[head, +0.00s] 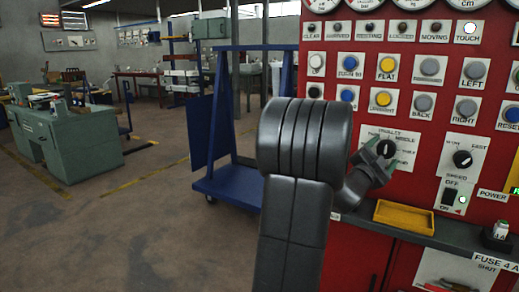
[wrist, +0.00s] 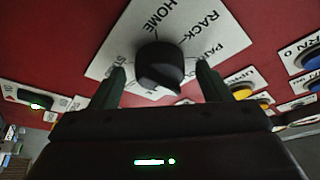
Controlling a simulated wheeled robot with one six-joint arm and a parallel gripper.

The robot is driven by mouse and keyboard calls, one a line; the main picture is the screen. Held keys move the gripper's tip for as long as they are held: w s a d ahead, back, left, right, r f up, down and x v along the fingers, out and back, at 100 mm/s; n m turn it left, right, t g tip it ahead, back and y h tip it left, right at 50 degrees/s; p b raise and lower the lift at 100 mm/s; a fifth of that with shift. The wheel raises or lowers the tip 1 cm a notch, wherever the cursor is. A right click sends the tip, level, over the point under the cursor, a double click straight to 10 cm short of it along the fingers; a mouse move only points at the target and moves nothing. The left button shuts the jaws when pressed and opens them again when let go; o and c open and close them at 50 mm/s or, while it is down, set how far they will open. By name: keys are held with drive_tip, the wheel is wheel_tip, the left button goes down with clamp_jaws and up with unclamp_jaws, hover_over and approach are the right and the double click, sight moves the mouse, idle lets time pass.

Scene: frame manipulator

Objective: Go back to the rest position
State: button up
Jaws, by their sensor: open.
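My gripper (head: 379,153) is at the red control panel (head: 440,58), right in front of a black rotary knob (head: 386,149) on a white label plate. In the wrist view the knob (wrist: 158,66) sits between the two dark green fingers of my gripper (wrist: 162,82). The fingers stand apart, one on each side of the knob, with gaps visible beside it. The plate around the knob reads HOME and RACK, with other words partly hidden. My black arm covers the middle of the head view.
A speed knob (head: 462,158) and a power switch (head: 450,196) are right of my gripper. Several push buttons are above. A yellow tray (head: 403,216) lies on the ledge below. A blue cart (head: 232,186) stands left of my arm. Open floor (head: 130,230) lies left.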

idle(0.4)
drive_tip(key=v, duration=1.3)
drive_tip(key=x, duration=1.3)
drive_tip(key=shift+w+d+r, duration=0.1)
drive_tip(key=shift+d+r, duration=0.05)
drive_tip(key=shift+r, duration=0.05)
drive_tip(key=m+p, duration=0.1)
drive_tip(key=m+g+p, duration=0.1)
drive_tip(key=shift+a+r+p, duration=0.2)
drive_tip(key=shift+p, duration=0.1)
drive_tip(key=m+g+p, duration=0.1)
drive_tip(key=m+p, duration=0.2)
drive_tip(key=p, duration=0.1)
drive_tip(key=m+g+y+p, duration=0.1)
drive_tip(key=m+p, duration=0.2)
drive_tip(key=m, duration=0.1)
drive_tip(key=shift+r+m+g+p, duration=0.2)
drive_tip(key=shift+m+g+p, duration=0.1)
drive_tip(key=shift+p, duration=0.05)
drive_tip(key=v, duration=1.3)
drive_tip(key=shift+s+a+b, duration=0.2)
drive_tip(key=shift+b, duration=0.25)
drive_tip(key=shift+f, duration=0.15)
